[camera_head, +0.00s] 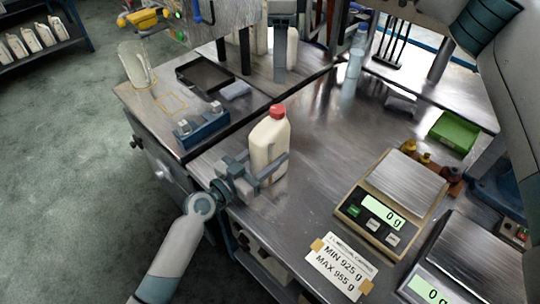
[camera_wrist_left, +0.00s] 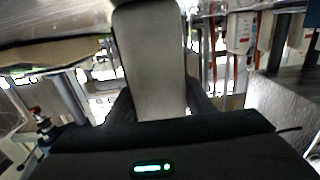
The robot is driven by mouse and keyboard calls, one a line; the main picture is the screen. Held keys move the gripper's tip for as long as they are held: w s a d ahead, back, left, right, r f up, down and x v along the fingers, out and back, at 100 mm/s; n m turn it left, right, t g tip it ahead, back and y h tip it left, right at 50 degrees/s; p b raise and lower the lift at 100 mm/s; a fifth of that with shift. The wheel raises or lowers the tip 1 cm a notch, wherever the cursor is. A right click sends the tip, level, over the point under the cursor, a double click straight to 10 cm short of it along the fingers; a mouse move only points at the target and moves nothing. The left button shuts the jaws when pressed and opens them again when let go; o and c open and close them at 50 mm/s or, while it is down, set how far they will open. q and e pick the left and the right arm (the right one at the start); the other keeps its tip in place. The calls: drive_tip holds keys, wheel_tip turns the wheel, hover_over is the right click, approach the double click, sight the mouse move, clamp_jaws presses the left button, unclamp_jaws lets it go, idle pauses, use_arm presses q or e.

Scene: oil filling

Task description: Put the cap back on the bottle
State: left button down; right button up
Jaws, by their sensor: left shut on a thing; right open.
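The bottle (camera_head: 267,151) is a cream jug with a handle, standing upright at the left edge of the metal table. The red cap (camera_head: 277,111) sits on its mouth; how tightly it is seated I cannot tell. My left gripper (camera_head: 270,172) is shut around the bottle's lower body. In the left wrist view, the bottle (camera_wrist_left: 150,60) fills the middle, between the dark fingers.
Two scales reading 0 g, one in front (camera_head: 390,205) and one at the lower right (camera_head: 470,262), stand right of the bottle. A label card (camera_head: 340,268) lies near the front edge. A green tray (camera_head: 455,131) and a clear bottle (camera_head: 354,68) stand farther back. The table between is mostly clear.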

drive_tip(key=shift+r, duration=0.15)
use_arm(q)
drive_tip(key=c, duration=0.7)
unclamp_jaws()
drive_tip(key=shift+c, duration=0.2)
drive_tip(key=shift+s+a, duration=0.1)
drive_tip(key=b+v, duration=0.5)
drive_tip(key=v, duration=1)
drive_tip(key=shift+s+a+f, duration=0.15)
drive_tip(key=shift+a, duration=0.05)
use_arm(e)
wheel_tip(320, 180, down, 5)
use_arm(q)
drive_tip(key=shift+s+a+r, duration=0.2)
drive_tip(key=shift+s+a, duration=0.35)
drive_tip(key=shift+s, duration=0.05)
use_arm(e)
drive_tip(key=shift+f, duration=0.2)
use_arm(q)
drive_tip(key=shift+s+a, duration=0.1)
use_arm(e)
drive_tip(key=shift+s+a, duration=0.1)
